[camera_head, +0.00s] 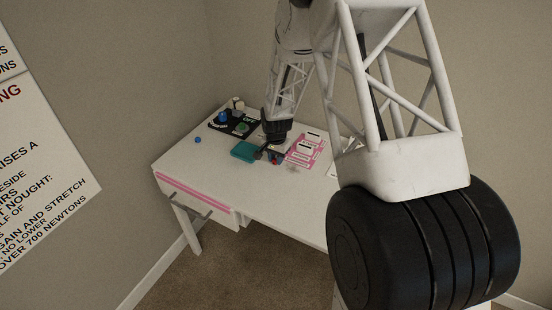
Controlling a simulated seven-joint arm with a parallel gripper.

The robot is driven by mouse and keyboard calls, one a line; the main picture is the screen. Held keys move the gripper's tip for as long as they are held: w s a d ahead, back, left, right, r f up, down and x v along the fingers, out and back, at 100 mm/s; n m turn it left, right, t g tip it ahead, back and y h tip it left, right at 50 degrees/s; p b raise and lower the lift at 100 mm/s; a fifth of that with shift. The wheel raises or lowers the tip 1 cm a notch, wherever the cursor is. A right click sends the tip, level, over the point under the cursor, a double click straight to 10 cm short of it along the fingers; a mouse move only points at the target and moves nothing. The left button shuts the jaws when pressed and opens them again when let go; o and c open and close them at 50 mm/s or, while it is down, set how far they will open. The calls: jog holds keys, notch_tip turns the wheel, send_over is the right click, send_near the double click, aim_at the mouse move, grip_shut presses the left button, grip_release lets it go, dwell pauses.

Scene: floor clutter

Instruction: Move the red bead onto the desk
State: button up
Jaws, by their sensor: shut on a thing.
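The white desk (207,170) stands in the corner against the walls. My gripper (269,154) is low over the desk, beside a teal box or block (243,151). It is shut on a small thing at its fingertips. A small red spot, which looks like the red bead (275,160), shows there with a bit of blue close by. The fingers partly hide it, and I cannot tell whether it touches the desk.
A black board (217,124) with blue and green round parts lies at the desk's back left. A small blue ball (198,140) lies near the left edge. Pink-and-white cards (305,148) lie right of the gripper. The desk's front left is clear. My arm hides the right side.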

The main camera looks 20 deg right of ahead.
jog(key=shift+f, duration=0.15)
jog(key=o, duration=0.9)
jog(key=shift+r, duration=6.1)
